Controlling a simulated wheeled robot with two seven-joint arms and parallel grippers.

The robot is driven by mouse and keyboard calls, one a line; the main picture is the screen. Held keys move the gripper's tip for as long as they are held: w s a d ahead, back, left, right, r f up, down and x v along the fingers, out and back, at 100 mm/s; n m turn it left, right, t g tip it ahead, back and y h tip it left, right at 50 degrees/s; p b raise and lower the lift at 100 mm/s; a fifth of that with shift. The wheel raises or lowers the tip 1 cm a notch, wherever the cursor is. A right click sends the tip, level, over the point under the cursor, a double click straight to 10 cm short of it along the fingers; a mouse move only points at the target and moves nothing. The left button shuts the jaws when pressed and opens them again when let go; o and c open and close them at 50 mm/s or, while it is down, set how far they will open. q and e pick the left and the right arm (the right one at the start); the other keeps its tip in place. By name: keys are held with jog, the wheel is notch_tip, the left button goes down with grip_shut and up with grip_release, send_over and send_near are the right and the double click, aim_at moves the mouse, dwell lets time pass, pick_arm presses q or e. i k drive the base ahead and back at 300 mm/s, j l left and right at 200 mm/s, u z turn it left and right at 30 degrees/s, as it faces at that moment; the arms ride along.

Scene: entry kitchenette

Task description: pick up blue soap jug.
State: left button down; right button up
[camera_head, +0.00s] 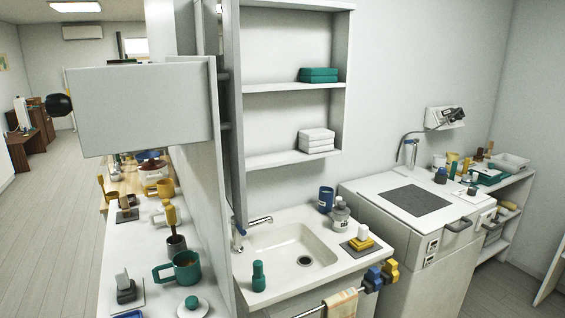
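A dark blue container (326,198) stands upright at the back right corner of the sink counter; it looks like the blue soap jug. A grey bottle with a dark cap (340,217) stands close in front of it and to its right, and may cover part of its lower side. Neither of my grippers is in view.
A green bottle (258,276) stands at the front left. A yellow sponge (361,242) lies at the right. A white appliance (408,200) adjoins on the right; shelves (290,88) hang above.

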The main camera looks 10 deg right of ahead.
aim_at(330, 203)
jog(key=i+l, duration=0.1)
jog(key=l, duration=0.4)
jog(key=l+z, duration=0.15)
jog(key=l, duration=0.4)
jog(key=i+l, duration=0.15)
jog(key=l, duration=0.35)
jog(key=i+l+z, duration=0.15)
jog(key=l, duration=0.35)
jog(key=i+l, duration=0.1)
jog(key=l, duration=0.4)
jog(key=i+l+z, duration=0.1)
jog(key=l, duration=0.4)
jog(key=i+l+z, duration=0.1)
jog(key=l, duration=0.4)
jog(key=i+l, duration=0.2)
jog(key=l, duration=0.25)
jog(key=z, duration=0.05)
